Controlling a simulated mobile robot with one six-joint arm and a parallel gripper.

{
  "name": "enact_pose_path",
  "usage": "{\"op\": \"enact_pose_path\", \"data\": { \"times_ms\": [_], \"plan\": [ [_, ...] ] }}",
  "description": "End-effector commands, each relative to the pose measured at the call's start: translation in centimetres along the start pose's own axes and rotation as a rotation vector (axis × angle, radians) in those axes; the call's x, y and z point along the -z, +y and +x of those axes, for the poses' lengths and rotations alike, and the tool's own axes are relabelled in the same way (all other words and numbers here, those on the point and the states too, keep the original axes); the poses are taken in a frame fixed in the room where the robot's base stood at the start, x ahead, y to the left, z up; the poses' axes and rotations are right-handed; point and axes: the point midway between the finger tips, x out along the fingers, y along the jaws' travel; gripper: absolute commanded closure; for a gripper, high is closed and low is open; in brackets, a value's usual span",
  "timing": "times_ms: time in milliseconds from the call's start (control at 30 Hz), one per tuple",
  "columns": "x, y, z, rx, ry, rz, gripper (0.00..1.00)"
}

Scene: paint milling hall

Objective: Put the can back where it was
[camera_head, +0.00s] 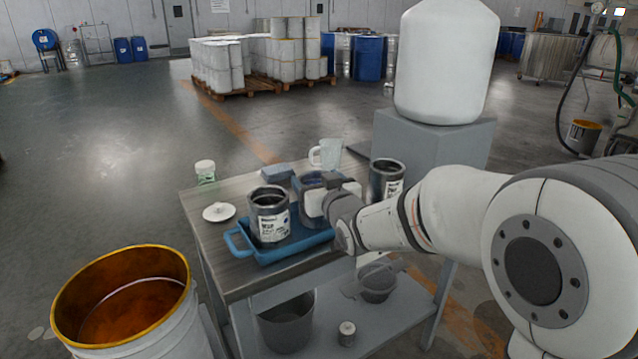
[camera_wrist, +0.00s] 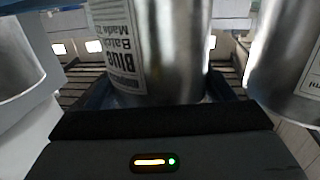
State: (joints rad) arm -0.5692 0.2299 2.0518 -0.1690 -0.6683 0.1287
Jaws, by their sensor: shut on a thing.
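My gripper (camera_head: 332,192) is shut on a metal can (camera_head: 308,196) with a white label, at the back right of the blue tray (camera_head: 292,248). A second labelled can (camera_head: 270,218) stands upright in the tray's left part. A third can (camera_head: 387,180) stands on the table to the right, beyond my wrist. The gripper hides part of the held can.
The table (camera_head: 230,268) also bears a white lid or dish (camera_head: 218,212), a small jar (camera_head: 205,172), a blue block (camera_head: 277,173) and a clear mug (camera_head: 327,153). A drum of amber liquid (camera_head: 185,320) stands at front left. A grey pedestal (camera_head: 440,145) with a white container (camera_head: 447,60) stands behind.

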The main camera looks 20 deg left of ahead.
Motion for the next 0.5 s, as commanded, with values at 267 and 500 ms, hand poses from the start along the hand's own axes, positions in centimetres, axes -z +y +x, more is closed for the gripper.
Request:
{"op": "enact_pose_path", "data": {
  "times_ms": [267,500],
  "plan": [
    [-0.12,-0.05,0.03,0.001,0.004,0.0,0.95],
    [-0.23,-0.08,0.03,0.001,-0.001,0.0,0.08]
  ]
}}
